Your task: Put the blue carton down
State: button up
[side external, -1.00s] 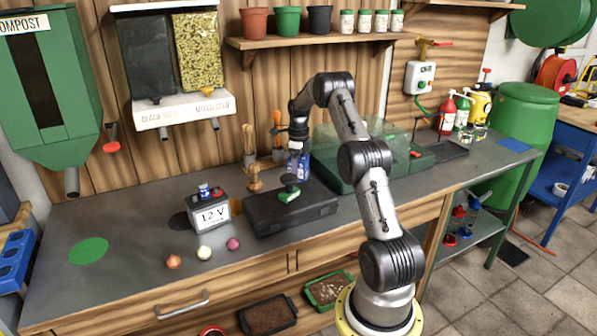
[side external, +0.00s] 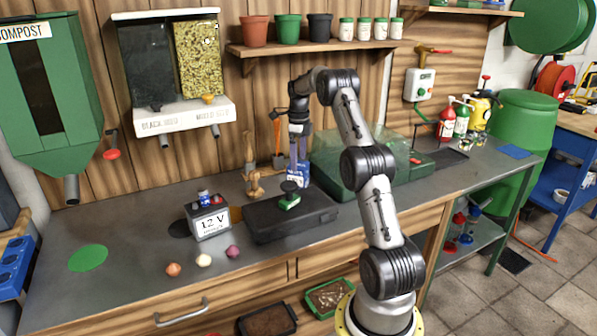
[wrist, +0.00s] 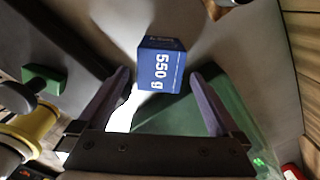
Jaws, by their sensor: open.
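The blue carton (side external: 299,175) stands on the grey bench just behind the black case. In the wrist view the carton (wrist: 161,70) shows a blue face marked "550 g", with clear space on both sides between it and the fingers. My gripper (side external: 299,155) is open above the carton, pointing down. In the wrist view my gripper's two fingers (wrist: 160,77) are spread wide and hold nothing. The carton's base is partly hidden by the case in the side view.
A black case (side external: 290,217) with a green-and-black stamp-like item (side external: 289,196) lies in front. The bench's left part is mostly clear.

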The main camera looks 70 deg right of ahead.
notch_tip(320, 180, up, 4)
jog(key=shift+f, duration=0.25)
jog(key=shift+w+a+r, duration=0.1)
jog(key=shift+r, duration=0.2)
jog(key=a+r+n+t, duration=0.1)
jog(key=a+r+n, duration=0.4)
jog(key=a, duration=0.4)
jog(key=w+a+r+n+h, duration=0.1)
jog(key=a+r+n, duration=0.4)
jog(key=a, duration=0.4)
jog(key=a+r+n+t, duration=0.1)
jog(key=a+r+n, duration=0.2)
jog(key=a+n, duration=0.5)
jog(key=s+a+f+n+t, duration=0.1)
jog(key=s+a+f+n, duration=0.1)
jog(key=s+a+n, duration=0.6)
jog(key=s+a+f+n+t+y, duration=0.1)
jog(key=s+a+f+n+t, duration=0.1)
jog(key=s+a+n, duration=0.7)
jog(key=a+n, duration=0.1)
jog(key=a, duration=0.1)
jog(key=shift+a+f+t, duration=0.3)
jog(key=shift+s, duration=0.1)
